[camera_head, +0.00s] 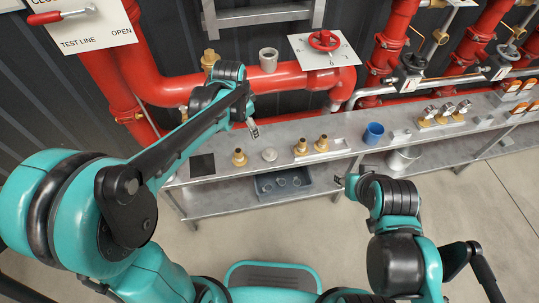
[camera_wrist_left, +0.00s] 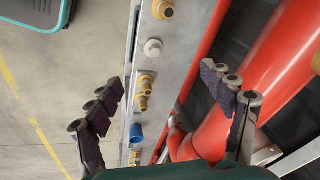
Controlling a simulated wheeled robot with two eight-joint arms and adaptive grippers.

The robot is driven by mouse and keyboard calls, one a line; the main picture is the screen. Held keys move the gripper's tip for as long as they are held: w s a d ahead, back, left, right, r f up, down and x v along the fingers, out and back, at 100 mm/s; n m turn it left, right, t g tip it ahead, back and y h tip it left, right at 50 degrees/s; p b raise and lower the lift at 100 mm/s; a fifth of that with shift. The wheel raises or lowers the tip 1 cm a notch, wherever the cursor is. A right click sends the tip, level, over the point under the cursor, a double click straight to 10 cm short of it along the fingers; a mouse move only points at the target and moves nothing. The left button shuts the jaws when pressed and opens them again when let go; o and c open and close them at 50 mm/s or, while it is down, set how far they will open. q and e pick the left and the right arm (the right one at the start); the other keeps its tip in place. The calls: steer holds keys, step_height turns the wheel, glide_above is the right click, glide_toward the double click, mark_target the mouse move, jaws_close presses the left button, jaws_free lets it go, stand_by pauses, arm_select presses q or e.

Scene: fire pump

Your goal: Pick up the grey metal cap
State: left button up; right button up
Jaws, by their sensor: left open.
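The grey metal cap (camera_head: 270,154) sits on the metal bench between brass fittings. It is small, round and pale. It also shows in the left wrist view (camera_wrist_left: 153,47), above the middle. My left gripper (camera_head: 253,130) hangs above and behind the cap, apart from it. In the left wrist view its two dark fingers (camera_wrist_left: 165,100) are spread wide with nothing between them held. My right gripper (camera_head: 341,182) is at the bench's front edge, right of the cap; its jaws are too small to read.
The bench (camera_head: 225,166) also bears brass fittings (camera_head: 239,157), a pair of brass fittings (camera_head: 311,146) on a plate, and a blue cup (camera_head: 373,133). Red pipes (camera_head: 275,82) run behind. A dark bin (camera_head: 280,183) sits on the shelf below. A grey cylinder (camera_head: 268,59) stands at the pipe.

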arm_select(q)
steer(key=w+d+f+m+g, duration=0.1)
steer(key=w+d+f+m, duration=0.2)
steer(key=f, duration=0.4)
steer(key=w+d+f+m+g, duration=0.1)
steer(key=w+d+f+m, duration=0.1)
steer(key=w+f, duration=0.4)
steer(key=m+g+b, duration=0.1)
steer(key=m, duration=0.2)
glide_above(269, 150)
step_height(269, 150, down, 9)
steer(key=shift+s+f, duration=0.1)
steer(key=shift+s, duration=0.05)
step_height(269, 150, down, 3)
steer(key=shift+d+r+b, duration=0.1)
steer(key=shift+b, duration=0.45)
step_height(269, 150, down, 4)
steer(key=shift+f+b, duration=0.2)
steer(key=shift+b, duration=1)
steer(key=shift+f, duration=0.45)
steer(key=shift+r, duration=0.15)
steer(key=shift+c, duration=0.7)
steer(key=c, duration=1.2)
